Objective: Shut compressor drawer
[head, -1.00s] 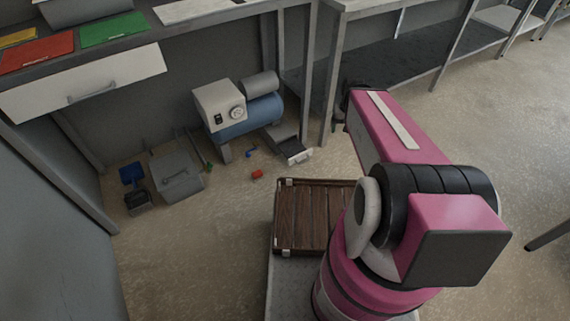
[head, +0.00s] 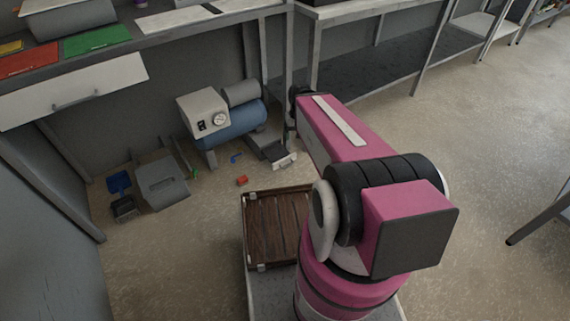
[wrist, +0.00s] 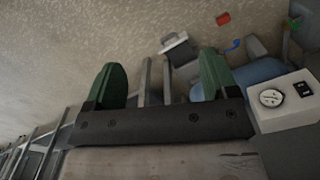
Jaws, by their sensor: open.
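The compressor (head: 235,125) stands on the floor under the workbench, with a blue tank and a pale control box with a round gauge. Its drawer (head: 272,150) is pulled out at the right end, its light front (head: 284,162) facing the open floor. In the wrist view, the compressor's blue tank (wrist: 255,72) is at the right and the open drawer (wrist: 180,50) shows beyond the gap between my fingers. My gripper (wrist: 161,60) is open with green fingers and nothing between them, apart from the drawer. In the head view my arm hides the fingers.
A metal bench leg (head: 289,75) stands close behind the drawer. A red block (head: 242,181) and a small blue piece (head: 235,158) lie on the floor before the compressor. A slatted wooden crate (head: 270,228) is beside my arm. Floor at right is clear.

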